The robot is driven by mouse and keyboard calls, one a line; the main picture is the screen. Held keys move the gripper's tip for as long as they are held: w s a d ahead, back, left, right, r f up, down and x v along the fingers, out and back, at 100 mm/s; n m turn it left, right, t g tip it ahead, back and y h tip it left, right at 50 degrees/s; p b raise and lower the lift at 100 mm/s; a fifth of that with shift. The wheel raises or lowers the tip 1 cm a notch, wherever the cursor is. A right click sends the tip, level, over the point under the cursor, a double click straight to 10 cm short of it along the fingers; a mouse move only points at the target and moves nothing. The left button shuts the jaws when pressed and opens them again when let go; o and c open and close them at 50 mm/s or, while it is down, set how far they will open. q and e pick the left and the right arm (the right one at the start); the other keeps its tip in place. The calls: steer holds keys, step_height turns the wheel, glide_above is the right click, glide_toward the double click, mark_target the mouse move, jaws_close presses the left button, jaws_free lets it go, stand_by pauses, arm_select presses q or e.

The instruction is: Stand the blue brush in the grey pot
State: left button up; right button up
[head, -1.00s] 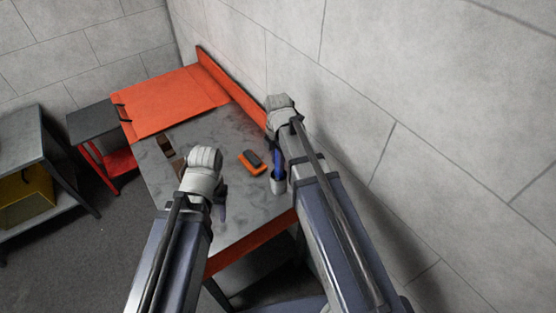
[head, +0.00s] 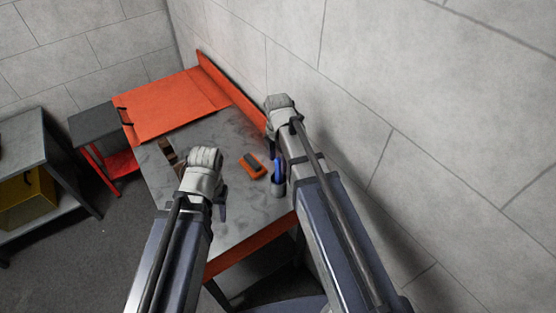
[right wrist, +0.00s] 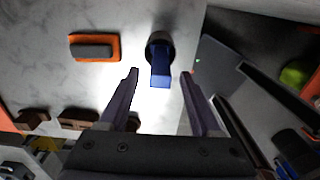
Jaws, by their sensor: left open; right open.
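The blue brush (head: 276,168) stands upright in the grey pot (head: 278,189) near the right side of the table. In the right wrist view the brush (right wrist: 160,73) sticks up from the dark round mouth of the pot (right wrist: 157,38). My right gripper (right wrist: 159,74) is open and empty, with its fingertips on either side of the brush's near end and apart from it. In the head view my right arm partly covers the pot. My left gripper (head: 222,206) is open above the table's front left; its fingers are mostly hidden by the wrist.
An orange and dark block (head: 252,165) lies on the grey table left of the pot. Brown blocks (head: 168,152) lie at the table's left edge. An orange panel and raised rim (head: 218,75) close the back. A wall stands close on the right.

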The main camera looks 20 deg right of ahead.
step_height(320, 180, up, 6)
steer(key=p, duration=0.4)
steer(key=shift+f+p, duration=0.2)
steer(key=shift+p, duration=0.1)
arm_select(q)
step_height(320, 180, up, 6)
steer(key=shift+f, duration=0.2)
arm_select(e)
steer(key=shift+s+a+f, duration=0.15)
steer(key=shift+f, duration=0.1)
arm_select(q)
step_height(320, 180, down, 11)
steer(key=b, duration=1.1)
steer(key=shift+f, duration=0.15)
arm_select(e)
steer(key=s+a+f+m, duration=0.5)
steer(key=s+m, duration=0.2)
steer(key=m, duration=0.2)
steer(key=s+a+f+m+h, duration=0.1)
steer(key=s+a+f+m, duration=0.4)
steer(key=s+m, duration=0.2)
steer(key=shift+f+m, duration=0.35)
steer(key=shift+m, duration=0.75)
steer(key=shift+c, duration=0.2)
